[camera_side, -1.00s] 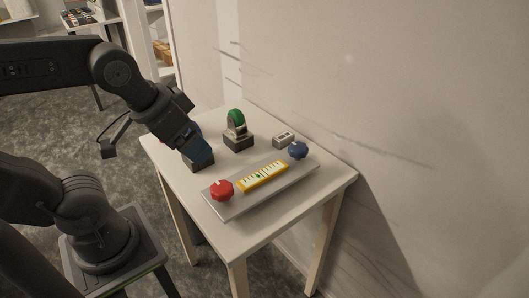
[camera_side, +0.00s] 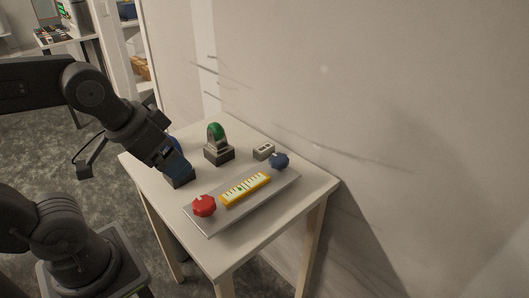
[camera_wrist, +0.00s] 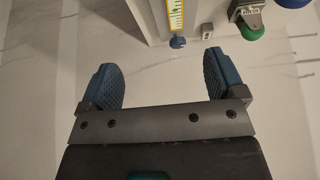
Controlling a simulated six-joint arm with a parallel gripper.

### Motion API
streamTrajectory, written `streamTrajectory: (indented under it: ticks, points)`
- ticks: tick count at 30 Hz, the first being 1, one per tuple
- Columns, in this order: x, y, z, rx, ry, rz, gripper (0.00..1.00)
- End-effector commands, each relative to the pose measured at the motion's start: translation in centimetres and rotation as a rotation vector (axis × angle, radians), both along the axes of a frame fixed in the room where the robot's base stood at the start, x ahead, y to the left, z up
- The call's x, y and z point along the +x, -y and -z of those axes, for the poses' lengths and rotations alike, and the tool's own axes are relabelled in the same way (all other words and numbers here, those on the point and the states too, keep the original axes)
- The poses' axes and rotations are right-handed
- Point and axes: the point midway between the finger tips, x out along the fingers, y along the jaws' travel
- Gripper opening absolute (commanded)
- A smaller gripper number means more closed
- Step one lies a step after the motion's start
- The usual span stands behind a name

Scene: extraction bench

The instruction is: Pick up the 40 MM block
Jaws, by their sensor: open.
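My gripper (camera_side: 174,166) is over the left part of the small table in the side view. In the wrist view its two blue ribbed fingers (camera_wrist: 161,70) are wide apart with nothing between them. A green dome-shaped piece (camera_side: 216,132) stands on a dark grey base (camera_side: 219,154) right of my gripper. The wrist view shows a pale label (camera_wrist: 249,11) on that base. I cannot read a 40 MM marking on anything.
A plate (camera_side: 262,202) at the front bears a red knob (camera_side: 204,205), a yellow-edged scale (camera_side: 245,189) and a blue knob (camera_side: 279,161). A small light grey box (camera_side: 263,151) is behind the blue knob. A blue piece is mostly hidden behind my gripper. A wall bounds the right.

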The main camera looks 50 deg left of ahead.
Motion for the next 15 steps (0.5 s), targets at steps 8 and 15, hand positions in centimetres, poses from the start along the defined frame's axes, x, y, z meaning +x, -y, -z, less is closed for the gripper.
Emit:
streamTrajectory:
  ticks: [8, 15]
  points:
    - [0.0, 0.0, 0.0, 0.000, 0.000, 0.000, 1.00]
    - [2.5, -0.4, -1.6, 0.051, -0.036, 0.082, 1.00]
